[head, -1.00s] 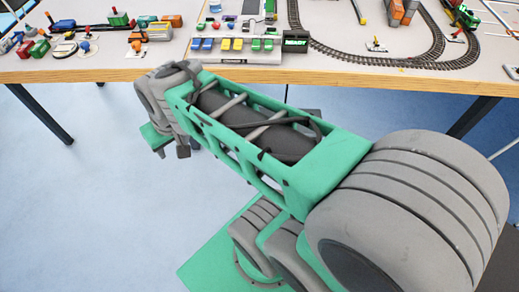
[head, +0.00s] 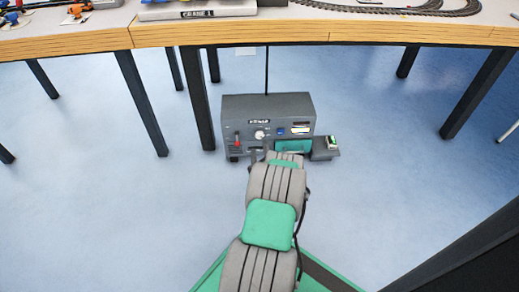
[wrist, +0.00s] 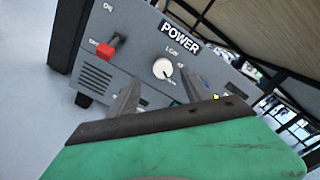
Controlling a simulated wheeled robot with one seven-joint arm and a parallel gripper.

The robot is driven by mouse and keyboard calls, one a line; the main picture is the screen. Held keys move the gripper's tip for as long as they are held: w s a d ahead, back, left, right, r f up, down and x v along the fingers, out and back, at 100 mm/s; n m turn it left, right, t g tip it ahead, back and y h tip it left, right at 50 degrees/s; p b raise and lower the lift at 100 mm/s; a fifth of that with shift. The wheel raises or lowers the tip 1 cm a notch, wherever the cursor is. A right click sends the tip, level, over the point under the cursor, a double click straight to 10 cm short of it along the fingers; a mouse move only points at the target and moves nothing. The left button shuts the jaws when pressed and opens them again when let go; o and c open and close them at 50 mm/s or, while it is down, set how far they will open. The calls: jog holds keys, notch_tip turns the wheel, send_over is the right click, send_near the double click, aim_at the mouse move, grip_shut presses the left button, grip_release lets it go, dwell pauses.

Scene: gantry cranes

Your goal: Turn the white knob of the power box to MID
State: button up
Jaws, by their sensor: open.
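The dark grey power box (head: 230,108) stands on the blue floor beneath the table. Its white knob (head: 259,134) is on the front panel. In the wrist view the round white knob (wrist: 161,68) sits below the "POWER" label, with a dark mark toward its lower right. A small label above it seems to read LOW; the others are too blurred to read. My gripper (wrist: 161,90) is open and empty, with its two fingers on either side below the knob. I cannot tell whether they touch the panel. In the head view my gripper is mostly hidden by my arm.
A red switch (wrist: 107,47) sits left of the knob. A small grey tray (head: 325,152) with a green and white item adjoins the box's right side. Black table legs (head: 196,100) stand close to the left. The table edge (head: 300,32) overhangs behind; open floor lies on both sides.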

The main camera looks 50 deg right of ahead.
aim_at(259, 136)
jog(key=b+x, duration=0.2)
jog(key=x, duration=0.5)
jog(key=shift+s+d+f+b, duration=0.15)
jog(key=shift+s+f+b, duration=0.05)
jog(key=shift+b, duration=0.2)
jog(key=shift+w+d+r, duration=0.1)
jog(key=shift+w+d, duration=0.1)
jog(key=shift+d, duration=0.05)
grip_shut()
